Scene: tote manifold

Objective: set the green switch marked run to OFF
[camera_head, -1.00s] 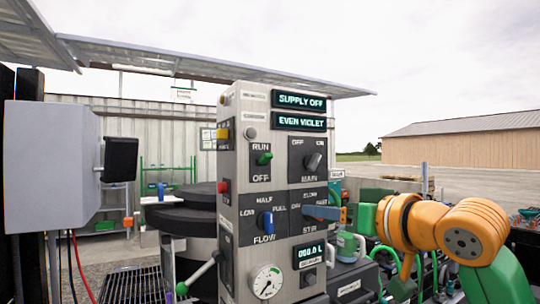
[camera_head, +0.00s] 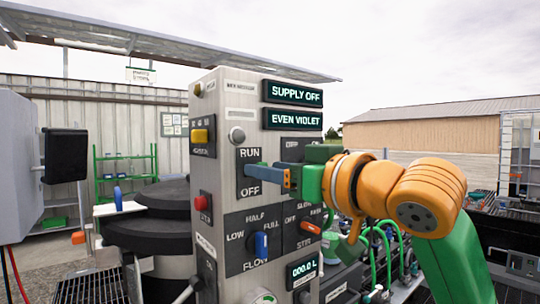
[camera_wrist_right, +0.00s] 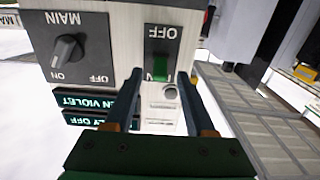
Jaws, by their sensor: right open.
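The green switch marked run sits on a dark plate (camera_head: 247,186) lettered RUN above and OFF below. In the head view my fingers hide the switch. In the upside-down right wrist view its green lever (camera_wrist_right: 160,68) shows at the RUN end of the plate, away from the OFF lettering. My right gripper (camera_head: 252,170) is open in front of the plate. In the wrist view its two fingertips (camera_wrist_right: 161,73) stand on either side of the green lever with gaps; contact cannot be made out. My left gripper is not in view.
The grey MAIN knob (camera_wrist_right: 69,49) is beside the switch. Below are the blue flow lever (camera_head: 262,245) and red stir lever (camera_head: 309,227). A yellow button (camera_head: 200,136) and red button (camera_head: 201,203) are on the panel's side. Two displays (camera_head: 292,93) above read SUPPLY OFF and EVEN VIOLET.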

